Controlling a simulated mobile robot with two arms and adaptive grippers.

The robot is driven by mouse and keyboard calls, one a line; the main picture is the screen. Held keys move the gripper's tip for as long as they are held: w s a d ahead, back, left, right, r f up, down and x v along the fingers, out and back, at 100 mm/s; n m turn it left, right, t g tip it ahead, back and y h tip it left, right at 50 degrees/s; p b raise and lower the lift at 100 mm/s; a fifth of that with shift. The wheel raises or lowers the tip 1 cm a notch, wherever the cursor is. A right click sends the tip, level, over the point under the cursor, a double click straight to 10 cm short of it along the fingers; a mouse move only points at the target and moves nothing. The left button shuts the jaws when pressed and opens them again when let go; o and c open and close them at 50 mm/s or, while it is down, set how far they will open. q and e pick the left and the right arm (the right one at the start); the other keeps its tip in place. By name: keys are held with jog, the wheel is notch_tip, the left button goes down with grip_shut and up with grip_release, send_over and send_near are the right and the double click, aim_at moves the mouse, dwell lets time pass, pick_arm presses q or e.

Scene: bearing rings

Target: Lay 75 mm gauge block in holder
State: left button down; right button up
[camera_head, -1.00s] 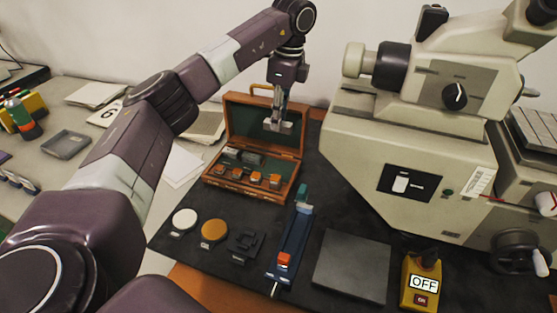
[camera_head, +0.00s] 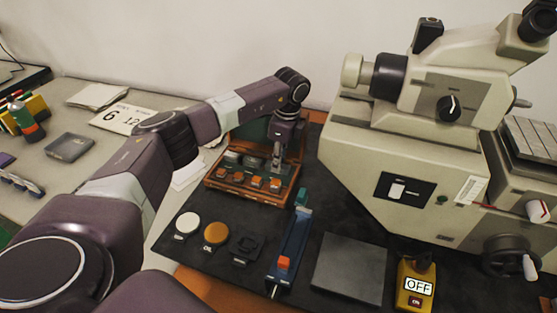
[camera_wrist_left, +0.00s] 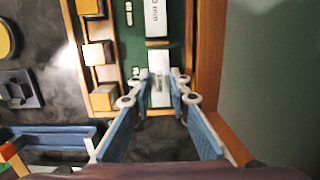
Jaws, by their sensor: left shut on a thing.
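My left gripper (camera_head: 277,163) is down at the right part of the open wooden case (camera_head: 236,194). In the left wrist view its fingers (camera_wrist_left: 160,88) are shut on a small silvery block (camera_wrist_left: 161,92); no label on it can be read. A longer pale block (camera_wrist_left: 156,18), with print ending in "0 mm", lies in the green-lined case just beyond. A blue holder (camera_head: 293,238) with an orange jaw (camera_head: 284,263) and a green end (camera_head: 302,197) lies on the dark mat. My right gripper is not in view.
White (camera_head: 186,223) and amber (camera_head: 215,233) round pads and a small black stand (camera_head: 246,247) are left of the holder. A grey plate (camera_head: 349,267) and a yellow OFF switch box (camera_head: 415,286) are right of it. A large beige machine (camera_head: 400,170) stands at right.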

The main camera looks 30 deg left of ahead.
pick_arm(q)
jog(key=shift+f, duration=0.2)
jog(key=c, duration=1.8)
grip_release()
